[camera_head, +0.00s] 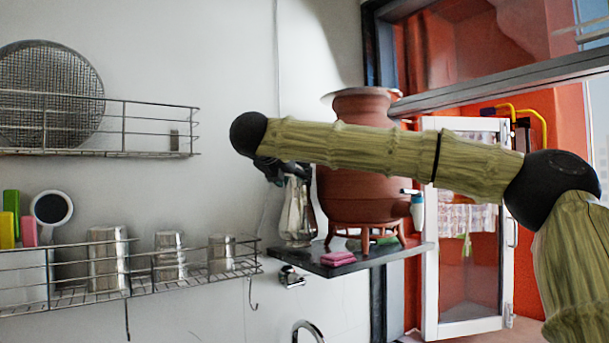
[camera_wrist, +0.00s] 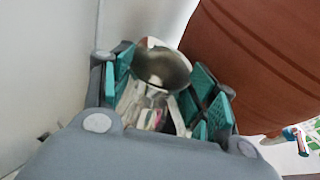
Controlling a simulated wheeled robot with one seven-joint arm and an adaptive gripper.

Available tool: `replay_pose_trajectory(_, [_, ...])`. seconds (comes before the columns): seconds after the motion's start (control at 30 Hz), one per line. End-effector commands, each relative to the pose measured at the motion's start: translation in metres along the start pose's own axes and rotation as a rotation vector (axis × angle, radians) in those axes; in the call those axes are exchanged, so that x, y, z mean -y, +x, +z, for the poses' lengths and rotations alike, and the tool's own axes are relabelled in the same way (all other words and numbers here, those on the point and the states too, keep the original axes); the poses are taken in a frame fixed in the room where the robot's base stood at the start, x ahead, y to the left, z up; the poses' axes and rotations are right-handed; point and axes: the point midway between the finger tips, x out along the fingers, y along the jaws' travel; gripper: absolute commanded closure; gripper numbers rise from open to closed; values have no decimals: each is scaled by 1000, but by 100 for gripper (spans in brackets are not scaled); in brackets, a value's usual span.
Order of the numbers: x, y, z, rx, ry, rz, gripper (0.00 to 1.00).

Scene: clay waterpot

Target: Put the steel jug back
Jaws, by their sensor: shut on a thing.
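The steel jug (camera_head: 296,218) is shiny and upright at the left end of the dark shelf (camera_head: 330,262), close to the wall. It also shows in the wrist view (camera_wrist: 155,95), its open mouth facing the camera. My gripper (camera_head: 283,175) is above it in the head view, pointing down. In the wrist view, my gripper's teal pads (camera_wrist: 160,95) are on both sides of the jug, shut on it near its top. Whether the jug's base touches the shelf is hard to tell.
A large clay pot (camera_head: 362,190) on a stand is just right of the jug, with a tap (camera_head: 417,210). A pink sponge (camera_head: 338,258) lies at the shelf's front edge. Wire racks (camera_head: 150,282) with steel cups are at left; a faucet (camera_head: 308,328) is below.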

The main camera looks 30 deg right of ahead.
Motion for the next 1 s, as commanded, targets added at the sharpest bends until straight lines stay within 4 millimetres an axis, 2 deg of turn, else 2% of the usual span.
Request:
replay_pose_trajectory(0.23, [-1,10,-9,-3,1,1,100])
replay_pose_trajectory(0.63, [10,36,-16,-17,7,2,100])
replay_pose_trajectory(0.67, [10,37,-16,-18,6,1,40])
replay_pose_trajectory(0.77, [8,34,-15,-17,5,1,21])
replay_pose_trajectory(0.8, [7,32,-16,-17,4,1,19])
replay_pose_trajectory(1.0, [3,21,-15,-11,1,0,19])
